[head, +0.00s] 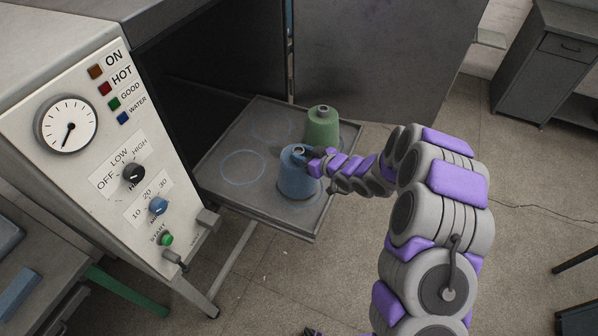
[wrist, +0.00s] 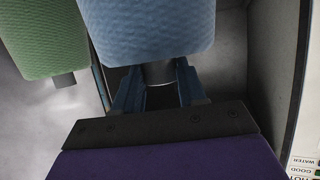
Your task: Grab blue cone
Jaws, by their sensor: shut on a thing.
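The blue cone (head: 297,178) stands upright on the grey tray (head: 232,203), near its front right side. My gripper (head: 308,157) is at the top of the blue cone in the head view. In the wrist view the blue cone (wrist: 147,30) fills the upper middle, and the fingers of my gripper (wrist: 159,80) are shut on its narrow grey neck. A green cone (head: 323,128) stands on the tray behind and to the right of the blue one. It also shows in the wrist view (wrist: 48,38) at upper left.
A control panel (head: 100,150) with a gauge and knobs stands left of the tray. A dark cabinet door (head: 375,60) is behind it. A blue ring mark (head: 243,168) lies on the bare left part of the tray. Open floor is at the right.

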